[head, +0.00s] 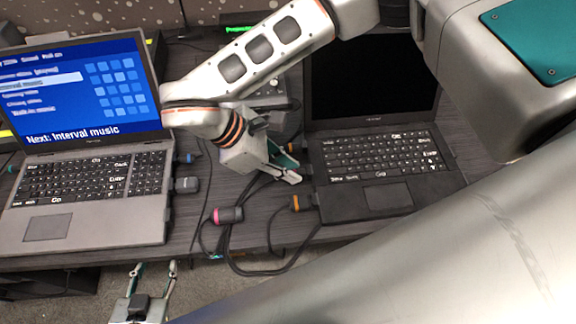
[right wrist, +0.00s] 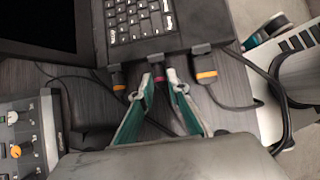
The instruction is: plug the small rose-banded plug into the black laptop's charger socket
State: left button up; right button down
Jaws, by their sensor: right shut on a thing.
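The black laptop (head: 372,150) stands open at the right of the desk; its left edge, with the sockets, runs along the top of the right wrist view (right wrist: 185,42). My right gripper (head: 294,174) is at that edge. In the right wrist view its fingers (right wrist: 164,82) are shut on the small rose-banded plug (right wrist: 162,70), which points at the laptop's edge. The tip is close to the edge; I cannot tell whether it is in the socket. The head view hides this plug behind the fingers. My left gripper (head: 153,270) is open and empty at the desk's front edge.
Orange-banded plugs (right wrist: 117,78) (right wrist: 206,72) sit at the laptop's edge on both sides of my fingers. A larger pink-banded plug (head: 228,215) lies on the desk among loose cables. A grey laptop (head: 85,190) stands at the left, and a mixer (right wrist: 25,135) is behind my right gripper.

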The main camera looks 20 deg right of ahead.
jog(key=shift+s+d, duration=0.1)
jog(key=c, duration=1.9)
grip_release()
jog(key=v, duration=1.2)
